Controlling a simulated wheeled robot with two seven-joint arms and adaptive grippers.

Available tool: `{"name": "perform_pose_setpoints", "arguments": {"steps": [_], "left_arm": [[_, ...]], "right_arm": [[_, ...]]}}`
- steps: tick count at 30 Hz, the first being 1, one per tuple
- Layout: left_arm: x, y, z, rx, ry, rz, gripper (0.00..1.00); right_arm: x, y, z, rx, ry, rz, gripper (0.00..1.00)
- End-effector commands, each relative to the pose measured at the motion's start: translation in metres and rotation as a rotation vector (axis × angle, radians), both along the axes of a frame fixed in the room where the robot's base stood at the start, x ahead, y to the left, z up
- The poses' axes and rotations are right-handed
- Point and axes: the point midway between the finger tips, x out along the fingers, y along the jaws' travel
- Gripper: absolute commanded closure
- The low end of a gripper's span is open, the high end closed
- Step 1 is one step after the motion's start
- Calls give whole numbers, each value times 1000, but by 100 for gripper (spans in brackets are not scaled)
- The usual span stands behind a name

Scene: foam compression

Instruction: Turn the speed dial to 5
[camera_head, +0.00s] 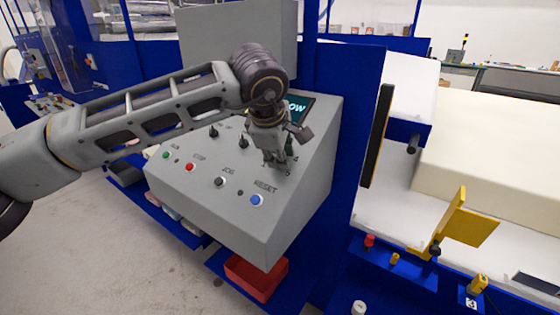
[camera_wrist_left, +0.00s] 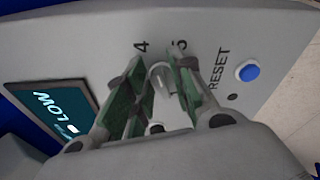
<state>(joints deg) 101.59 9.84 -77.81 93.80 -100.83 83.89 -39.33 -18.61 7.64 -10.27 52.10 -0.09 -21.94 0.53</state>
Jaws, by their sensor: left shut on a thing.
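My left gripper (camera_head: 279,160) reaches down onto the sloped grey control panel (camera_head: 205,212), over its right part. In the left wrist view, the gripper's (camera_wrist_left: 160,66) green-padded fingers close around a small light grey dial (camera_wrist_left: 162,78). The printed numbers 4 and 5 show just beyond the fingertips, with 4 by one finger and 5 by the other. The fingers hide the dial's sides, and I cannot tell which number it points to. In the head view the dial is hidden behind the gripper. My right gripper is not in view.
A screen (camera_wrist_left: 49,112) reading LOW sits beside the dial. A blue RESET button (camera_head: 257,200), a black JOG button (camera_head: 222,181), a red button (camera_head: 190,167) and a green button (camera_head: 166,155) line the panel's front. Two black switches stand behind. A red bin (camera_head: 256,278) is below.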

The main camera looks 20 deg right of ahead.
Motion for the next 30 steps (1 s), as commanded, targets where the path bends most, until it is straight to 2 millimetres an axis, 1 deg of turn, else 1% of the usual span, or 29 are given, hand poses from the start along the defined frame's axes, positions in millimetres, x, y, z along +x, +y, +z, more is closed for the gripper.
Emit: {"name": "perform_pose_setpoints", "arguments": {"steps": [1,6,15,21,30], "left_arm": [[0,0,-1,10,-19,-31,100],[-1,1,-2,55,-77,-151,100],[-2,3,-3,133,-176,-357,100],[-3,5,-3,182,-238,-487,100],[-3,6,-3,234,-306,-630,100]], "right_arm": [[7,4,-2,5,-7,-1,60],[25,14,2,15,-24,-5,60],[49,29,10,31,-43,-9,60],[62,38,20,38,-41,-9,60],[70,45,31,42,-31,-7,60]]}}
